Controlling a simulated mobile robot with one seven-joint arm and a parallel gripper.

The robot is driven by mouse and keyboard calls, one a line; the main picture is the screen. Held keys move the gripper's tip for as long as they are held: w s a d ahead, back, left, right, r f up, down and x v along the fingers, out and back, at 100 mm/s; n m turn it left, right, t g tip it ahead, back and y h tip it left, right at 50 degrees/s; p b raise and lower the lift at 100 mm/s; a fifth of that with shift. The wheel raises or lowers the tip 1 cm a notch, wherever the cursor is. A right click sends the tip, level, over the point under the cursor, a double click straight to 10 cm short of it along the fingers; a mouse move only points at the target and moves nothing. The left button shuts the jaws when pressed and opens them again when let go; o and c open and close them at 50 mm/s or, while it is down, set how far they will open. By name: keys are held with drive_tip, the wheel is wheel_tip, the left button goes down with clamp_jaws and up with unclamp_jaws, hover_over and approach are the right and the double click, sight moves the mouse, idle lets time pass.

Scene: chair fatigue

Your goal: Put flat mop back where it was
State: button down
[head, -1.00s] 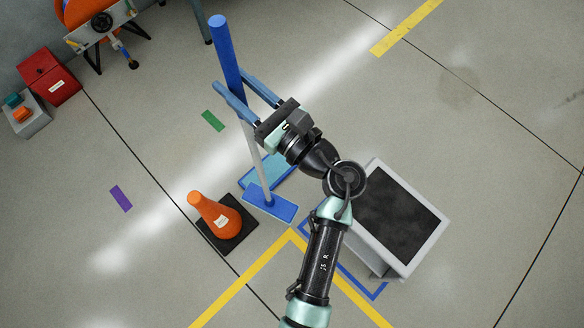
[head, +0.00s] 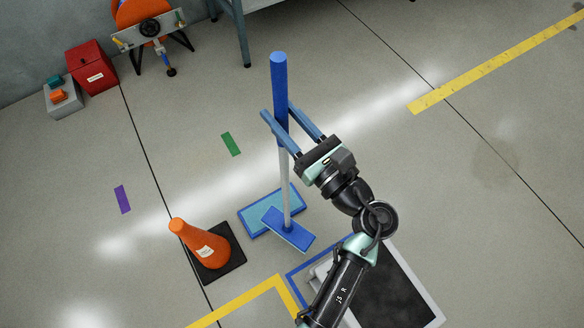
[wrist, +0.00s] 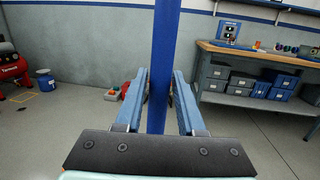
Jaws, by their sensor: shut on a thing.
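The flat mop has a blue upper handle (head: 280,75), a pale pole (head: 286,190) and a flat blue head (head: 288,231). It stands nearly upright. My gripper (head: 279,108) is shut on the blue handle, which also shows between the fingers in the wrist view (wrist: 163,55). The head overlaps a teal pad with a blue rim (head: 255,222) on the floor. I cannot tell whether the head touches the pad or hangs just above it.
An orange cone (head: 199,242) on a black base stands left of the mop head. A white box with a dark top (head: 391,290) is at the lower right, partly behind my arm. A red box (head: 91,68) is at the upper left. Floor above the mop is open.

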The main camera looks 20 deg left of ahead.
drive_tip(key=shift+f+b, duration=0.55)
drive_tip(key=shift+f, duration=3.4)
drive_tip(key=shift+f+b, duration=0.45)
drive_tip(key=shift+b, duration=0.05)
drive_tip(key=c, duration=0.5)
unclamp_jaws()
drive_tip(key=shift+s, duration=0.1)
drive_tip(key=shift+r+p, duration=0.5)
drive_tip(key=shift+p, duration=0.2)
drive_tip(key=b+v, duration=0.2)
drive_tip(key=v, duration=1)
drive_tip(key=shift+f, duration=0.15)
drive_tip(key=shift+s, duration=0.1)
